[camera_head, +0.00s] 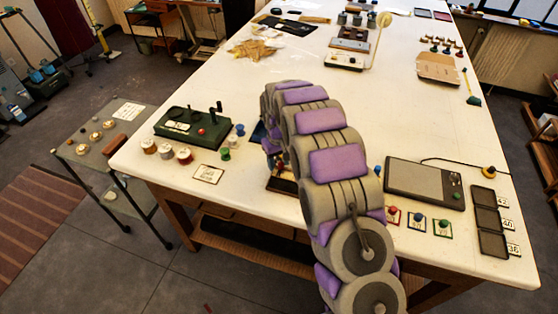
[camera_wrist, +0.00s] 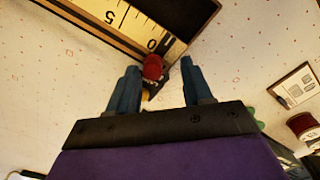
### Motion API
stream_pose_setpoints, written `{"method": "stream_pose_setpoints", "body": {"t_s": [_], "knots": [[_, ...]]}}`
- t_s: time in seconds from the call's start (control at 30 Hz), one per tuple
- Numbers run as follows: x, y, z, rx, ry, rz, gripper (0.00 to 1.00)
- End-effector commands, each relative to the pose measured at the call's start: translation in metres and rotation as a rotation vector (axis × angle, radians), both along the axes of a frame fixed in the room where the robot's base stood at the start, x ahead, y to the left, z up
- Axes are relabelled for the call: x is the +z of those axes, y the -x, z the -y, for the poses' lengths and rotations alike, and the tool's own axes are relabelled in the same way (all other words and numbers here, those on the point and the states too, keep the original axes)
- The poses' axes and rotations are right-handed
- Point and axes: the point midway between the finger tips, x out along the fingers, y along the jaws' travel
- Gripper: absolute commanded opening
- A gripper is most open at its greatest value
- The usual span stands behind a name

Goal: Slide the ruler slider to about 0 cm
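The ruler (camera_wrist: 130,22) is a yellow strip in a dark wooden frame at the top of the wrist view, with the marks 5 and 0 showing. The red slider knob (camera_wrist: 153,67) is close to the 0 mark, by the frame's lower end; its exact reading is unclear. My gripper (camera_wrist: 160,68) is open, with two blue fingers apart. The knob appears between them, nearer the left finger, with a gap on the right. I cannot tell whether the left finger touches it. In the head view my arm hides the slider and most of the ruler.
Colored spools (camera_head: 184,153) and a green device (camera_head: 191,128) stand left of my arm. A dark tablet (camera_head: 424,184), small button cards (camera_head: 417,221) and dark trays (camera_head: 488,218) lie right. A label card (camera_head: 208,174) lies near the front edge. The table middle is mostly clear.

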Motion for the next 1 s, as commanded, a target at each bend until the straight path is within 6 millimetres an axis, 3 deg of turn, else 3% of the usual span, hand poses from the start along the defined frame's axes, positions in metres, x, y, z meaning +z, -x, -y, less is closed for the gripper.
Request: {"method": "stream_pose_setpoints", "body": {"t_s": [0.37, 1.0], "knots": [[0.012, 0.000, 0.002, -0.001, -0.001, 0.000, 0.50], [0.143, -0.001, -0.002, 0.000, 0.002, 0.001, 0.50]]}}
